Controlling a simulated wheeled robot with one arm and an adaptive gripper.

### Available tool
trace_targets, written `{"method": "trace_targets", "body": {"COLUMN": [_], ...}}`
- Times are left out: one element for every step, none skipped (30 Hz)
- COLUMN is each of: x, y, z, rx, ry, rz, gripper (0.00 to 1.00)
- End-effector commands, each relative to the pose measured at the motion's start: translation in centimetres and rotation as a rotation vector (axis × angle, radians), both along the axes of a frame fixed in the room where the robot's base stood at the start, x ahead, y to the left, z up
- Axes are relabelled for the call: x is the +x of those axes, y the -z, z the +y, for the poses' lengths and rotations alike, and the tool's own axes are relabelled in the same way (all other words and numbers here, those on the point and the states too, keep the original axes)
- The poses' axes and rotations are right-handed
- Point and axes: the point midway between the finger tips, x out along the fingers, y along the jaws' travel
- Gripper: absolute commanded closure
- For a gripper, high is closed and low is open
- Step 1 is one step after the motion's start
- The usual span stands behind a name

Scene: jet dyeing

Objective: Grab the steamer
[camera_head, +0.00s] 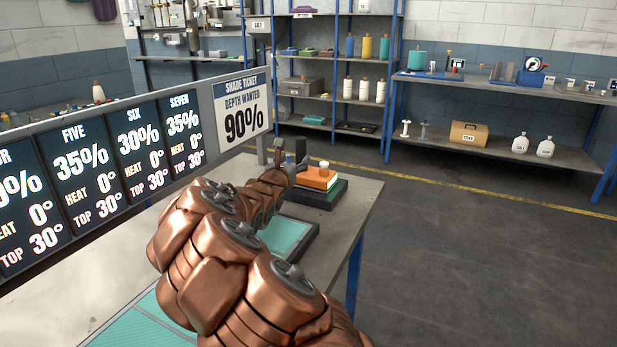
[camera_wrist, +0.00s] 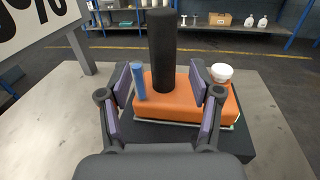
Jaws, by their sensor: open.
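The steamer (camera_head: 318,180) is an orange block with a white knob on top, resting on a dark base (camera_head: 325,196) near the far end of the table. In the wrist view the orange body (camera_wrist: 190,108) shows with an upright black cylinder (camera_wrist: 161,55), a small blue cylinder (camera_wrist: 140,80) and the white knob (camera_wrist: 221,72). My gripper (camera_wrist: 163,88) is open, its purple-padded fingers spread left and right of the black cylinder, with gaps on both sides. In the head view my gripper (camera_head: 287,158) is at the steamer's left side, partly hidden by my arm.
A grey table (camera_head: 362,200) carries a teal panel (camera_head: 287,236) under my arm. A row of display boards (camera_head: 85,165) and a shade ticket sign (camera_head: 242,112) stand along the left. Shelves (camera_head: 500,83) with bottles and boxes line the back. Open floor (camera_head: 470,250) lies to the right.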

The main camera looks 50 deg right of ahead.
Motion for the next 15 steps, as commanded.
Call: {"method": "trace_targets", "body": {"x": [0.1,0.1,0.2,0.2,0.3,0.3,0.3,0.4,0.5,0.6,0.8,1.0,1.1,1.2,1.4], "y": [0.0,-0.1,-0.1,-0.1,-0.1,-0.1,-0.1,-0.1,0.0,0.0,0.0,0.1,0.1,0.2,0.2], "z": [-0.4,-0.5,-0.6,-0.7,-0.8,-1.1,-1.3,-1.6,-2.0,-2.3,-2.6,-3.1,-3.4,-3.8,-4.3], "rx": [0.000,-0.001,-0.001,-0.002,-0.001,-0.001,0.000,0.000,0.000,0.002,0.002,0.002,0.004,0.004,0.004], "ry": [0.001,0.001,0.001,0.001,0.001,0.002,0.003,0.004,0.005,0.005,0.004,0.003,0.004,0.004,0.005], "rz": [0.000,0.000,0.000,0.000,0.000,0.000,-0.001,-0.002,-0.003,-0.004,-0.002,-0.002,-0.003,-0.003,-0.002], "gripper": [0.36,0.36,0.36,0.36,0.36,0.36,0.36,0.36,0.36,0.36,0.36,0.36,0.36,0.36,0.36]}}
